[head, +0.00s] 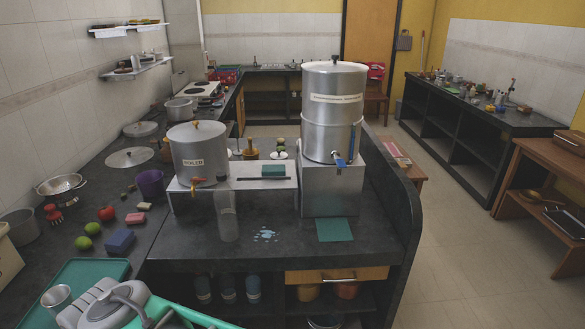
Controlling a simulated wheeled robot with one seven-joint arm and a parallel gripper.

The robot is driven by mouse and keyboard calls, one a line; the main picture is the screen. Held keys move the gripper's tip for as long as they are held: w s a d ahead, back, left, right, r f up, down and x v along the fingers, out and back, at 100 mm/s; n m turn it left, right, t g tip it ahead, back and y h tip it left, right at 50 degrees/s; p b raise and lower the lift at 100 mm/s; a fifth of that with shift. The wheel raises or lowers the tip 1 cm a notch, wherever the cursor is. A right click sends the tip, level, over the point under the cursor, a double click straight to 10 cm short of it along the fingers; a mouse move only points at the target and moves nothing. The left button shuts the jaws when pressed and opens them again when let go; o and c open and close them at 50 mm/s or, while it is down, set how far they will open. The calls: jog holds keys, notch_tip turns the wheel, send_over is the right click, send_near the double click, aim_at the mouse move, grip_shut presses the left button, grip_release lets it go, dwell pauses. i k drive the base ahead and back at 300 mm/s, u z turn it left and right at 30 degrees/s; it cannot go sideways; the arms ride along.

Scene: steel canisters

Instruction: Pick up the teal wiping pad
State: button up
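A flat teal square pad (334,229) lies on the dark counter top, in front of the box under the large steel canister. A thicker teal block (273,171), like a sponge, lies on the low white stand (240,184) further back. I cannot tell for certain which of the two is the wiping pad. Nothing touches the flat pad and its whole top shows. Pale grey and teal parts at the bottom left seem to be of my own arm. My gripper's fingers do not show.
A tall steel canister (332,105) with a tap stands on a metal box (331,188) behind the pad. A smaller canister (198,152), a clear bottle (226,212) and a light blue spill (266,234) are to the left. The counter's raised curved edge (392,205) bounds the right.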

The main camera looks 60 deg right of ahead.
aim_at(267, 170)
jog(key=z, duration=0.75)
jog(key=i, duration=0.75)
jog(key=z, duration=0.8)
